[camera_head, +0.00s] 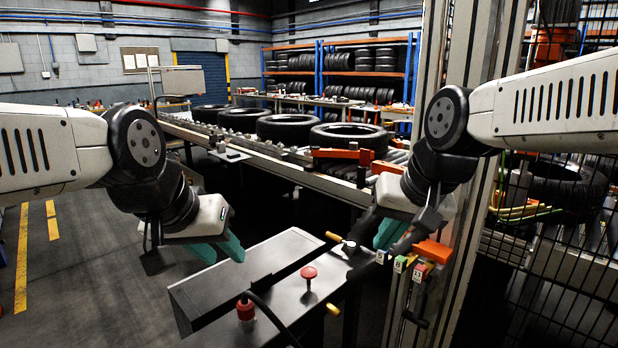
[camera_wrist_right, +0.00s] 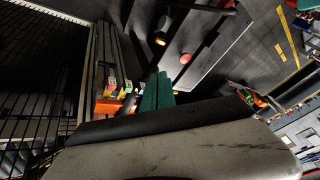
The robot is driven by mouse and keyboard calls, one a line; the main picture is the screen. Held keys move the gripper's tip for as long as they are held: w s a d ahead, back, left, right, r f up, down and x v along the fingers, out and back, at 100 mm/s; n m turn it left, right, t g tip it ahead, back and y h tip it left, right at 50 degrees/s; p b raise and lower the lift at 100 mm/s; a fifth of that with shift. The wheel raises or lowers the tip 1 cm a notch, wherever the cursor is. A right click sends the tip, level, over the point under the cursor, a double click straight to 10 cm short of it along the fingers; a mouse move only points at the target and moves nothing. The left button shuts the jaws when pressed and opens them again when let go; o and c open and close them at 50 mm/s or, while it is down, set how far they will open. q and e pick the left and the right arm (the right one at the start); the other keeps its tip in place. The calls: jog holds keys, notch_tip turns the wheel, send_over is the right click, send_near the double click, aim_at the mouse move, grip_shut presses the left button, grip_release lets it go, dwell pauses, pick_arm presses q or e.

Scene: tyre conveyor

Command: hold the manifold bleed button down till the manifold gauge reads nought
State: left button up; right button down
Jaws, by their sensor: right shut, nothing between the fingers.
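No gauge can be made out, and I cannot tell which part is the manifold bleed button.
A conveyor with several tyres (camera_head: 348,136) runs behind. A metal post (camera_head: 452,150) and mesh fence (camera_head: 570,285) stand at right. Floor at left is open.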

jog(key=shift+s+d+f+n+t, duration=0.1)
jog(key=shift+s+d+n+t, duration=0.15)
jog(key=shift+s, duration=0.35)
jog(key=shift+s+d+f+n+t, duration=0.15)
jog(key=shift+s+n, duration=0.15)
jog(key=shift+s, duration=0.3)
jog(key=shift+s+d+n+t, duration=0.15)
jog(key=shift+s+n+t, duration=0.1)
jog(key=shift+s, duration=0.35)
